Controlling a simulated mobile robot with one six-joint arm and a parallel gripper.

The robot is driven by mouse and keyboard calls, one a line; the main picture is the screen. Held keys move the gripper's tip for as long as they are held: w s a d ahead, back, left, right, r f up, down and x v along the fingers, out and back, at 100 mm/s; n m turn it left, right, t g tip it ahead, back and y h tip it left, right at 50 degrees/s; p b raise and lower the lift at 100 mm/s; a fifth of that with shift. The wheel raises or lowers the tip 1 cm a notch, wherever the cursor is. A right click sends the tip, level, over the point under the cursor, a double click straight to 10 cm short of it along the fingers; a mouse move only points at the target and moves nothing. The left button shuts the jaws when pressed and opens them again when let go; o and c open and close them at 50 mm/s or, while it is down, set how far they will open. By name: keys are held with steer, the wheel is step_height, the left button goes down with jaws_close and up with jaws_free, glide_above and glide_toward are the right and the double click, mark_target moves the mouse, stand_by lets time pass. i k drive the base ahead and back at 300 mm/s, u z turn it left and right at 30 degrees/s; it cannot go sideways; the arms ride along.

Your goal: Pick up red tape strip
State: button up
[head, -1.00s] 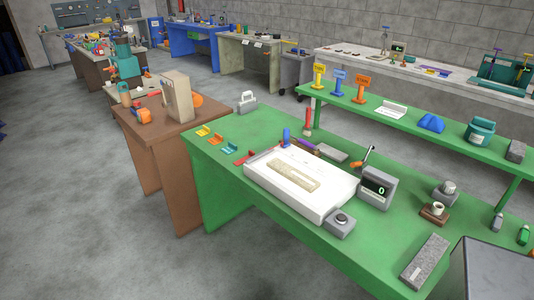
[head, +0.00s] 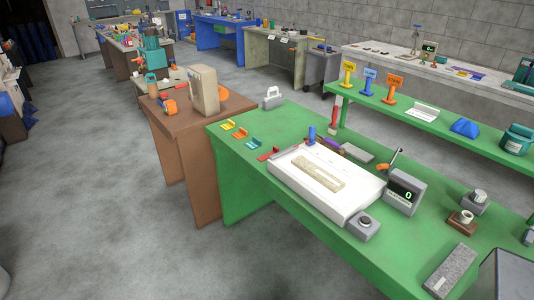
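A small flat red piece (head: 267,155) lies on the green table (head: 345,237), just beyond the upper left corner of a white tray-like block (head: 350,200). It may be the red tape strip, but it is too small to tell for sure. Part of it sits close to the block's edge, and I cannot tell whether they touch. An upright red-handled thing (head: 334,117) also stands at the table's far edge. My gripper is not in view.
Yellow, orange and teal small pieces sit left of the block, which bears a beige strip (head: 318,174). A grey display box (head: 402,193) stands at its right. A brown table (head: 190,130) adjoins at left. Open grey floor (head: 110,200) lies at left.

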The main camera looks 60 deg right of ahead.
mark_target(265, 158)
steer(key=u, duration=0.25)
steer(key=i, duration=0.95)
steer(key=z, duration=0.25)
